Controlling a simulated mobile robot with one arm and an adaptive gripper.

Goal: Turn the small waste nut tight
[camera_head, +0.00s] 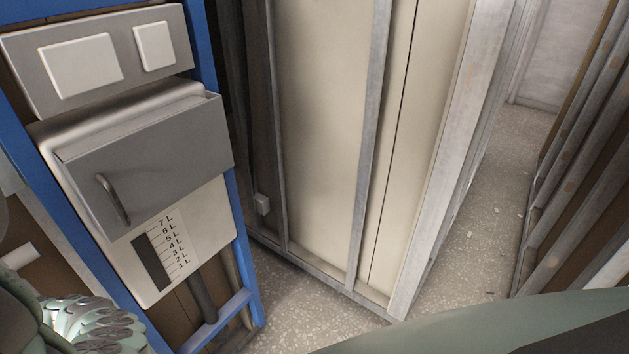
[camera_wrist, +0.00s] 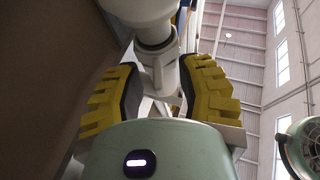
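In the wrist view, white pipework hangs down from the top. It has a wide white collar (camera_wrist: 150,10), a dark ring (camera_wrist: 155,45) under it and a narrower white part (camera_wrist: 160,72) below. I cannot tell for sure which part is the small waste nut. My gripper (camera_wrist: 160,65) has its two yellow-backed, dark-padded fingers spread on either side of the pipework. The fingers stand apart, and no firm contact with the white part shows. The head view shows neither the nut nor the gripper's fingers.
In the head view, a blue frame (camera_head: 218,60) holds a grey box with a handle (camera_head: 113,199) and a litre scale (camera_head: 165,245). A metal-framed pod wall (camera_head: 330,130) stands in the middle. Speckled floor (camera_head: 480,230) is clear at right. A brown surface (camera_wrist: 40,90) is close left in the wrist view.

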